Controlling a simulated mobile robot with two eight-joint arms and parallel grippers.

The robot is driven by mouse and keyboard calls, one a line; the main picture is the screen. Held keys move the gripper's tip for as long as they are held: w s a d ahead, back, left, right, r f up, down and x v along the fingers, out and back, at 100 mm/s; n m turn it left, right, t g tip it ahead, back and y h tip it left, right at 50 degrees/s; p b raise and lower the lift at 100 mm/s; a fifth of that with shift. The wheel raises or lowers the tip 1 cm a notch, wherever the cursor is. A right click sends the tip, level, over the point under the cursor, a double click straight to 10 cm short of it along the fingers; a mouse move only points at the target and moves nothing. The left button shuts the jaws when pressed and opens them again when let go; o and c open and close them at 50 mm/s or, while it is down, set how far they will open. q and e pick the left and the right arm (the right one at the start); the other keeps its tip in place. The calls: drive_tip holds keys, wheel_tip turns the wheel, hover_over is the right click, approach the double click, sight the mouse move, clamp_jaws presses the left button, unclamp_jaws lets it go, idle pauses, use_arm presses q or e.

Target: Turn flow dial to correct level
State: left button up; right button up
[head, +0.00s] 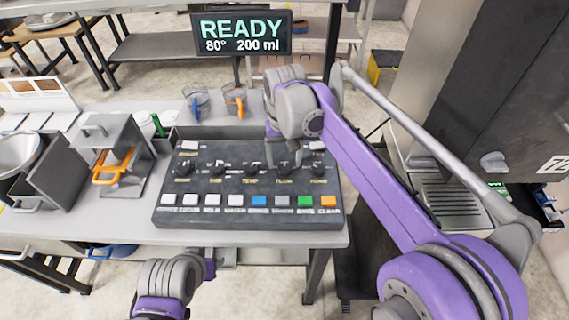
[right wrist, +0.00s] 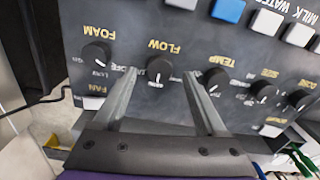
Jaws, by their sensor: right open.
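The flow dial (right wrist: 160,70) is a round black knob under the yellow word FLOW, which appears upside down in the right wrist view. Its white mark points toward the bottom of that picture. The small level words around it are partly covered and too blurred to read surely. My right gripper (right wrist: 160,78) is open, with one finger on each side of the flow dial; I cannot tell if they touch it. In the head view my right gripper (head: 284,155) hangs over the control panel (head: 165,215) and partly hides this dial. My left gripper (head: 210,268) is low in front of the table, its fingers unclear.
The foam dial (right wrist: 96,54) and temp dial (right wrist: 216,78) sit close beside the fingers. Coloured buttons (head: 260,200) line the panel's front. A screen (head: 242,35) reads READY, 80°, 200 ml. Two cups (head: 235,102) stand behind the panel. A dark machine (head: 480,90) stands right.

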sight(284, 170)
drive_tip(key=shift+f, duration=1.2)
clamp_jaws()
